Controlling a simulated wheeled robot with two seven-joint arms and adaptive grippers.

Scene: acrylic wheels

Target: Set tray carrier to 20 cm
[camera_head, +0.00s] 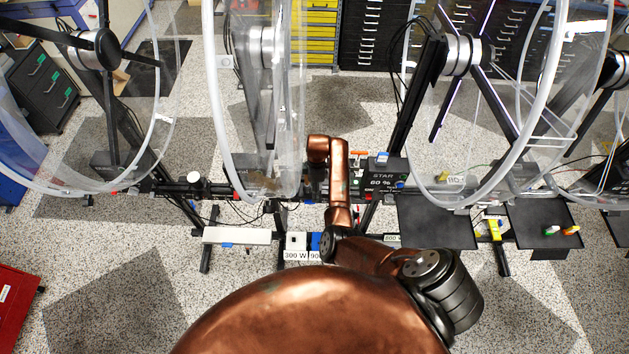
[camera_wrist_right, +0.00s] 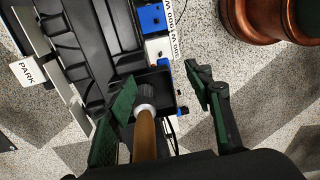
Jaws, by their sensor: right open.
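My right gripper (camera_wrist_right: 160,85) shows in the right wrist view with its two green-padded fingers apart. Below the knob is a black block (camera_wrist_right: 156,78) beside a long black ribbed part (camera_wrist_right: 82,45). In the head view two flat black trays (camera_head: 437,222) (camera_head: 530,218) stand at the right of the long rail. I cannot tell which part is the tray carrier, and no 20 cm mark is readable. My left gripper is out of view.
Large clear wheels (camera_head: 262,60) (camera_head: 510,150) stand along the rail. A dark panel (camera_head: 380,183) reads 60 %. A white block (camera_wrist_right: 158,47) and a blue block (camera_wrist_right: 150,17) lie by the gripper, with a PARK label (camera_wrist_right: 26,71) at left. Open floor lies in front.

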